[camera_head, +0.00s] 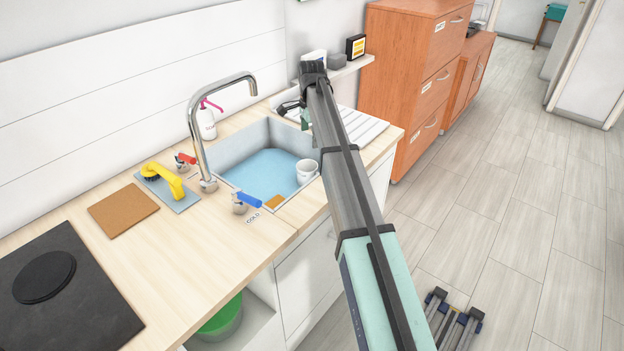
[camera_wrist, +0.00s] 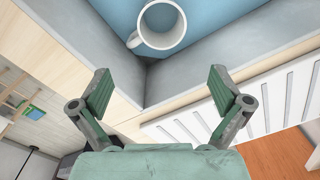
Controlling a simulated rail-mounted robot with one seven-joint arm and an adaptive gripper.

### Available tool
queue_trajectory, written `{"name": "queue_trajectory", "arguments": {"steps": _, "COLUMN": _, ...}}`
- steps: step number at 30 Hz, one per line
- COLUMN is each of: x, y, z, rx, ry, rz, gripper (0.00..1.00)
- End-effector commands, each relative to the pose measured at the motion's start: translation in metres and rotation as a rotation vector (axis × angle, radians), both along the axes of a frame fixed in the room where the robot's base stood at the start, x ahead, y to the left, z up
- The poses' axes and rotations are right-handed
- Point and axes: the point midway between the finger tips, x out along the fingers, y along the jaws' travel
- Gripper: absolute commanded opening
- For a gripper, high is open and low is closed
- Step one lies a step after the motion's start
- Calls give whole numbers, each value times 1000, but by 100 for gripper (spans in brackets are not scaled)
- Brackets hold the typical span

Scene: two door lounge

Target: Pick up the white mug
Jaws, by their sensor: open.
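The white mug (camera_head: 307,171) stands in the sink basin (camera_head: 235,148), at its right end near the front right corner. In the wrist view I look down into the mug (camera_wrist: 162,25) at the top centre, with its handle toward the lower left. My gripper (camera_wrist: 160,92) is open, with its two green fingers spread apart below the mug in that view and nothing between them. In the head view my gripper (camera_head: 292,113) is mostly hidden behind my arm, near the basin's back right corner. The mug is apart from the fingers.
The faucet (camera_head: 205,135) arches over the left of the basin. A ribbed drainboard (camera_head: 362,128) lies right of the basin.

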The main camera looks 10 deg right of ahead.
Motion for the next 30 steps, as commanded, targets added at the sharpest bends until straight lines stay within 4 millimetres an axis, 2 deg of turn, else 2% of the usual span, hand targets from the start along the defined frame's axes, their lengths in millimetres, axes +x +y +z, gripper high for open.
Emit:
{"name": "queue_trajectory", "arguments": {"steps": 5, "x": 3, "y": 4, "z": -15, "rx": -4, "ry": 11, "rz": 10, "gripper": 100}}
{"name": "queue_trajectory", "arguments": {"steps": 19, "x": 4, "y": 4, "z": -102, "rx": -3, "ry": 10, "rz": 9, "gripper": 100}}
{"name": "queue_trajectory", "arguments": {"steps": 24, "x": 5, "y": 4, "z": -118, "rx": -4, "ry": 8, "rz": 9, "gripper": 100}}
{"name": "queue_trajectory", "arguments": {"steps": 30, "x": 5, "y": 5, "z": -125, "rx": -4, "ry": 8, "rz": 9, "gripper": 100}}
